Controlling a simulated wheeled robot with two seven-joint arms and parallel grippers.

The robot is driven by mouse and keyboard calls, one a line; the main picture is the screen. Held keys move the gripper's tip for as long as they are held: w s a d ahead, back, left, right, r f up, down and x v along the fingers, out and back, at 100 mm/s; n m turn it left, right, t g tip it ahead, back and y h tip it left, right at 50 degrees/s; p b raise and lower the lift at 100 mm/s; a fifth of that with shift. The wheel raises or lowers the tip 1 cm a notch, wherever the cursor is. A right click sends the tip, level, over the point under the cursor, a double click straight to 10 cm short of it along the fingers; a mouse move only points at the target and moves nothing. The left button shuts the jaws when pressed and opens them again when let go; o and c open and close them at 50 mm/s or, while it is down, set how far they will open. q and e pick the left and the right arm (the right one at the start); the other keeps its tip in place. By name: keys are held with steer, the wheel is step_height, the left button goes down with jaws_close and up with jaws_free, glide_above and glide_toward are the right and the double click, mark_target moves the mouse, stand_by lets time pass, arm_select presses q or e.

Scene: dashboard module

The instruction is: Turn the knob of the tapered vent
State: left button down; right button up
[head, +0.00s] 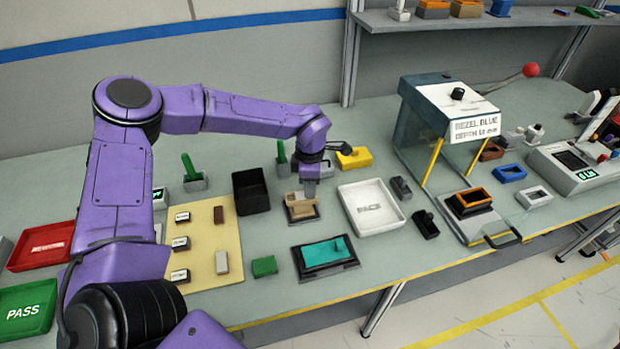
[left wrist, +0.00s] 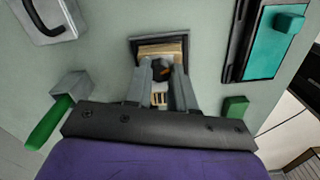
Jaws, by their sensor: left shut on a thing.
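The tan vent (head: 298,212) sits in a dark square holder on the bench, left of the white tray. In the left wrist view its tan body (left wrist: 160,48) shows between and beyond the fingers, with pale slats nearer the wrist. A dark knob (left wrist: 162,70) with an orange mark lies between the fingertips. My left gripper (head: 309,190) reaches down onto the vent from above. In the left wrist view its two grey fingers (left wrist: 162,75) are closed on the knob from both sides. In the head view the gripper hides the knob. My right gripper is not in view.
A white tray (head: 370,222) stands just right of the vent, and a black bin (head: 250,207) just left. A dark fixture with a teal plate (head: 324,252) lies in front, beside a green block (head: 264,267). A yellow block (head: 354,159) is behind.

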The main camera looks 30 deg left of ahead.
arm_select(q)
steer(key=m+p, duration=0.2)
steer(key=m, duration=0.1)
steer(key=shift+r, duration=0.15)
steer(key=shift+m+p, duration=0.5)
steer(key=shift+m, duration=0.7)
steer(key=c, duration=0.9)
jaws_free()
steer(key=shift+c, duration=0.2)
step_height(320, 180, up, 10)
steer(key=b, duration=0.2)
steer(key=shift+r+b, duration=0.15)
steer(key=shift+b, duration=0.2)
